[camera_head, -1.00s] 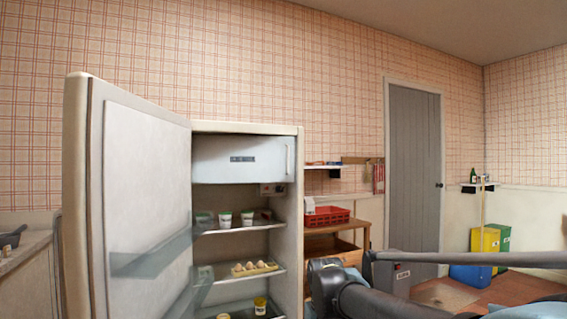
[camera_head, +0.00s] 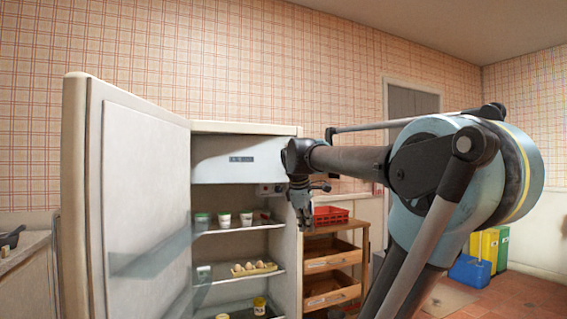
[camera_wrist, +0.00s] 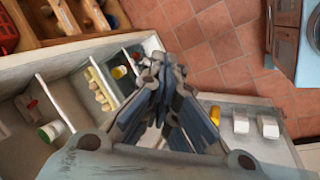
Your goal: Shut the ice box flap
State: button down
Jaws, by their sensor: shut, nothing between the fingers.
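The ice box flap (camera_head: 222,168) is the pale panel at the top inside the fridge, with a small dark label. In the head view it looks upright across the ice box front; my arm hides its right end, where the handle was seen earlier. My gripper (camera_head: 302,220) is shut and empty. It points down in front of the fridge's right side, below the flap's level. Its fingers also show in the wrist view (camera_wrist: 164,85), above the fridge shelves. I cannot make out the flap in the wrist view.
The fridge door (camera_head: 145,190) stands wide open on the left. Pots (camera_head: 224,219), eggs (camera_head: 254,268) and jars (camera_head: 260,306) sit on the shelves. A wooden rack (camera_head: 330,262) with a red basket (camera_head: 330,215) stands right of the fridge.

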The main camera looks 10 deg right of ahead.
jog(key=w+a+r+n+t+h, duration=0.15)
jog(key=w+a+r+n, duration=0.25)
jog(key=w+r+n, duration=0.75)
jog(key=w+a+r+n+t+h, duration=0.15)
jog(key=w+a+r+n, duration=0.35)
jog(key=w+r, duration=1.1)
jog(key=w+d+f+y, duration=0.1)
jog(key=w+d+f, duration=0.3)
jog(key=w+d, duration=0.2)
jog(key=shift+w+f+n+t, duration=0.3)
jog(key=shift+w+f+n, duration=0.15)
jog(key=shift+w, duration=0.3)
